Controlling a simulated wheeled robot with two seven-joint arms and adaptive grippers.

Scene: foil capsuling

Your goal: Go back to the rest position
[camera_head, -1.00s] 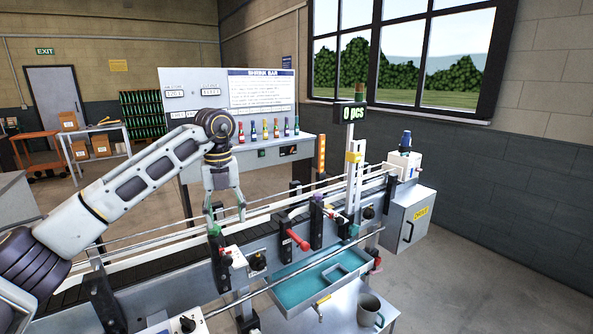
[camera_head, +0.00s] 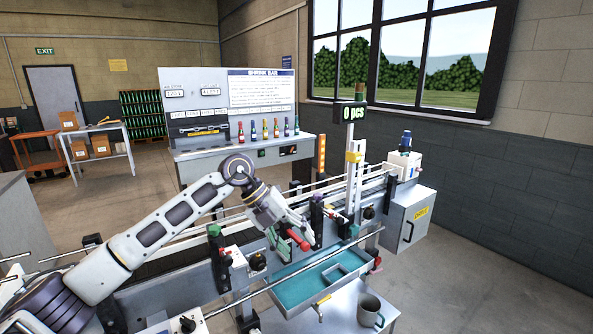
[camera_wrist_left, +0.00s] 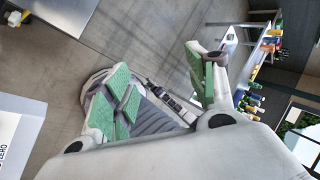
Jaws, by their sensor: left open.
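My left gripper (camera_head: 292,240) is above the front side of the conveyor machine, with its fingers pointing down and to the right. It is close to the red handle (camera_head: 298,240); I cannot tell whether it touches it. In the left wrist view my left gripper (camera_wrist_left: 157,62) shows its two green-padded fingers spread apart with nothing between them. My right gripper is in neither view.
The conveyor (camera_head: 170,262) runs across the front with posts and rails. A teal tray (camera_head: 300,290) and a grey mug (camera_head: 370,310) are at its near side. A bench (camera_head: 215,153) with several coloured bottles stands behind. The floor at right is clear.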

